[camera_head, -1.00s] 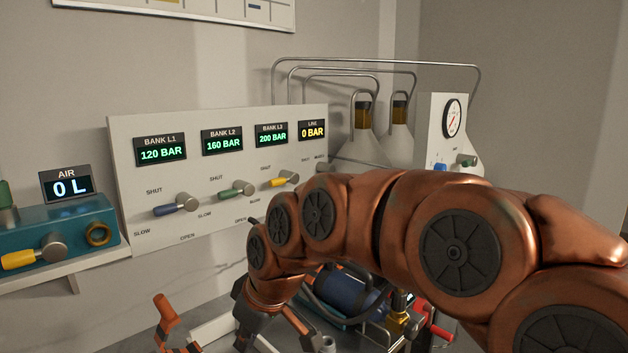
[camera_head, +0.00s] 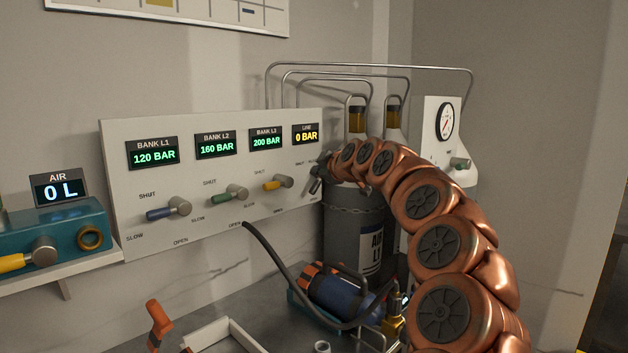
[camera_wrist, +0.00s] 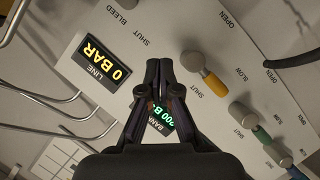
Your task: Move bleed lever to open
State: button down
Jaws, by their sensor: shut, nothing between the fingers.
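The bleed lever (camera_wrist: 96,4) shows only as a dark piece cut off by the top edge of the wrist view, beside the BLEED and SHUT labels. In the head view my gripper (camera_head: 315,186) is in front of the right end of the white panel (camera_head: 222,225), and its wrist hides that lever. In the wrist view my gripper (camera_wrist: 159,64) has its fingertips together, with nothing between them. They point at the panel between the LINE display (camera_wrist: 103,60) and the yellow-handled lever (camera_wrist: 212,82). The bleed lever's handle direction cannot be told.
The yellow lever (camera_head: 277,183), green lever (camera_head: 230,194) and blue lever (camera_head: 169,210) project from the panel left of my gripper. A grey cylinder (camera_head: 345,245) stands below my arm. A gauge box (camera_head: 434,145) is at the right. A blue pump (camera_head: 340,298) sits on the bench below.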

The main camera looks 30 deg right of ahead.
jog(key=shift+p+x, duration=1.25)
jog(key=shift+x, duration=3.7)
jog(key=d+f+p, duration=0.1)
jog(key=d+f, duration=0.1)
jog(key=f, duration=0.1)
jog(key=shift+s+d, duration=0.15)
jog(key=shift+d, duration=0.2)
jog(key=shift+f+b, duration=0.1)
jog(key=shift+b, duration=0.5)
jog(key=shift+b, duration=0.95)
jog(key=shift+f+b, duration=0.1)
jog(key=shift+b, duration=0.4)
